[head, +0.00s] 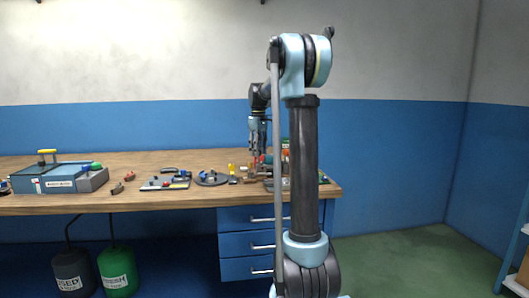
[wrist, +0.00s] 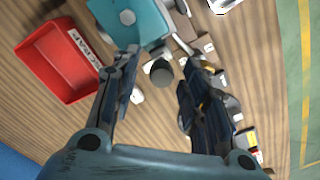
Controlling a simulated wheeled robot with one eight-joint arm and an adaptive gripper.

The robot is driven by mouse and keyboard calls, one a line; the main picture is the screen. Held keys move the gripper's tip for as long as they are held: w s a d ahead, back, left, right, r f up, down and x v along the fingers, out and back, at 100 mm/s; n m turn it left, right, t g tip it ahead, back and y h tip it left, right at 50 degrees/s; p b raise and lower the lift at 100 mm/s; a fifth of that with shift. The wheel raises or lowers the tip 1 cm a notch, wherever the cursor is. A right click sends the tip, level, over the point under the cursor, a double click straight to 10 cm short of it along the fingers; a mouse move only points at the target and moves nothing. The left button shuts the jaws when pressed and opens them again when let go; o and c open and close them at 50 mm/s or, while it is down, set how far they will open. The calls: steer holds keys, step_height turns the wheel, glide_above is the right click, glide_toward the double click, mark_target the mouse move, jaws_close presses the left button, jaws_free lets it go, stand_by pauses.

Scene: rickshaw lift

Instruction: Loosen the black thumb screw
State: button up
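A dark round knob, which looks like the black thumb screw (wrist: 161,73), shows in the wrist view next to a teal fixture (wrist: 140,22). My gripper (wrist: 160,64) is open, with one finger on each side of the knob and gaps between. I cannot tell how far the knob is below the fingertips. In the head view my gripper (head: 258,156) points down over the right part of the workbench. The thumb screw cannot be made out there, among small parts and behind my arm.
A red scrap bin (wrist: 62,60) stands left of the fixture in the wrist view. Small parts crowd the right finger. In the head view, the wooden bench (head: 110,203) carries a blue-grey box (head: 58,180), flat trays and a round plate (head: 211,178). Blue drawers (head: 245,243) are below.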

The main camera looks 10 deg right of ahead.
step_height(320, 180, up, 12)
stand_by(0.6)
steer(key=shift+f, duration=0.1)
steer(key=s+d+f+m, duration=0.15)
steer(key=s+f, duration=0.25)
steer(key=s, duration=0.5)
steer(key=s+f+m+t, duration=0.15)
steer(key=s+f, duration=0.25)
steer(key=s, duration=0.4)
steer(key=s+d+f+m, duration=0.15)
steer(key=s+f, duration=0.25)
steer(key=s, duration=0.5)
steer(key=s+f+m, duration=0.4)
steer(key=s+f, duration=1.4)
steer(key=f, duration=0.3)
steer(key=shift+s+a+f+t, duration=0.15)
steer(key=shift+f+t, duration=0.05)
steer(key=shift+t, duration=0.15)
steer(key=shift+m, duration=0.25)
